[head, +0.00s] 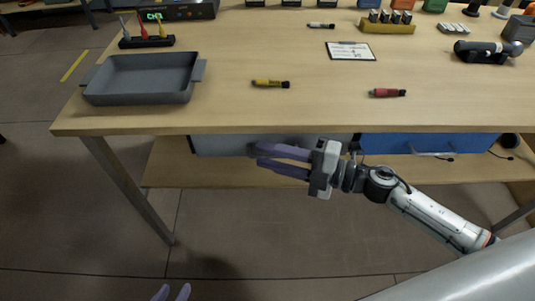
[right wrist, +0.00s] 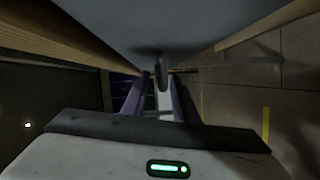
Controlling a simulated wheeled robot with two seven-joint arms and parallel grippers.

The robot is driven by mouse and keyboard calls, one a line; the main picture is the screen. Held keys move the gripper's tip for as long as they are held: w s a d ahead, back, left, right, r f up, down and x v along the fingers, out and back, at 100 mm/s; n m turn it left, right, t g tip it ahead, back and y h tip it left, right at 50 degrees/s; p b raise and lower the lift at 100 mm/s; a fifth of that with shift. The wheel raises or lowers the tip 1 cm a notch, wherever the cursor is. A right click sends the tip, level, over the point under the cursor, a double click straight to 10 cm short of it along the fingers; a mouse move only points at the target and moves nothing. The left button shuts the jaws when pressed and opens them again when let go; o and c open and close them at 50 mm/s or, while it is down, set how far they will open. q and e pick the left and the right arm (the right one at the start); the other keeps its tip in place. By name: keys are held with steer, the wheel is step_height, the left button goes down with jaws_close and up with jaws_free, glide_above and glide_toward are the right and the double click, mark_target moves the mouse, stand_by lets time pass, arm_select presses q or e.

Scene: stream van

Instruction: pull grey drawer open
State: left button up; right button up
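The grey drawer (head: 222,145) hangs under the workbench top, left of a blue drawer, and looks shut. Its front also fills the upper middle of the right wrist view (right wrist: 165,22). A small dark handle (right wrist: 161,72) stands out from that front. My right gripper (head: 258,159) reaches in from the right, its purple fingers apart in front of the grey drawer. In the right wrist view, the handle shows between the open fingertips; contact cannot be told.
The blue drawer (head: 430,144) has a light bar handle. A wooden lower shelf (head: 220,175) runs beneath the drawers. The benchtop (head: 220,112) holds a grey tray (head: 140,80), markers and a clipboard (head: 350,51). The floor in front of the bench is clear.

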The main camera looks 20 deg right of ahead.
steer(key=shift+w+a, duration=0.25)
steer(key=shift+a, duration=0.1)
jaws_close()
stand_by(1.2)
